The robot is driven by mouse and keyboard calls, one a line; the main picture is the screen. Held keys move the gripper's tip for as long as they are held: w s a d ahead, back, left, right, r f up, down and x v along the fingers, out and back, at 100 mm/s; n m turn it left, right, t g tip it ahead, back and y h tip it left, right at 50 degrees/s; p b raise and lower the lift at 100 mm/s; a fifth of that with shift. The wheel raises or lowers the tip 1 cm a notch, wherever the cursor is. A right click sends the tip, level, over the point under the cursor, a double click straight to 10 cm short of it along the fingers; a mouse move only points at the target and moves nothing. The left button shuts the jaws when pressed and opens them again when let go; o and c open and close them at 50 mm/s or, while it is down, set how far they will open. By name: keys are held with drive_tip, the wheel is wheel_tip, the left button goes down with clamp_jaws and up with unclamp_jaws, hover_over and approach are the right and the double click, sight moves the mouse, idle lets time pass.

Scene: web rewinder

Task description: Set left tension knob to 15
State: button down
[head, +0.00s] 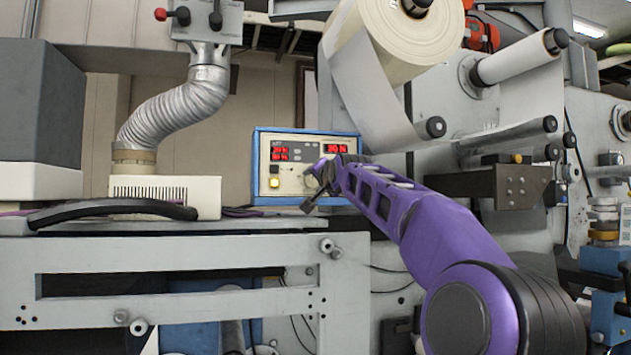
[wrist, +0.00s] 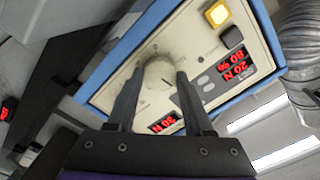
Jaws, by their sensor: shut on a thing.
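My gripper (head: 314,186) is at the front of a blue-framed control box (head: 258,140), and the wrist view shows its two dark fingers (wrist: 158,80) shut on either side of a round cream tension knob (wrist: 159,68). In the head view my gripper and arm cover much of the knob and the box's lower right. A left red display (head: 280,153) has two lines, seemingly 20 N over 80 %. A right red display (head: 336,148) seems to read 30; it also shows upside down in the wrist view (wrist: 164,123). The knob's exact setting is too small to read.
A lit yellow button (head: 274,183) is at the box's lower left. A ribbed metal hose (head: 180,108) and vented cream unit (head: 165,195) stand left of the box. A large paper roll (head: 400,35) hangs above right. A black curved handle (head: 115,207) lies in front.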

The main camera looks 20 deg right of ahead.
drive_tip(key=n, duration=0.5)
drive_tip(key=shift+n, duration=0.3)
drive_tip(key=shift+r, duration=0.1)
idle(0.4)
drive_tip(key=shift+c, duration=1.4)
unclamp_jaws()
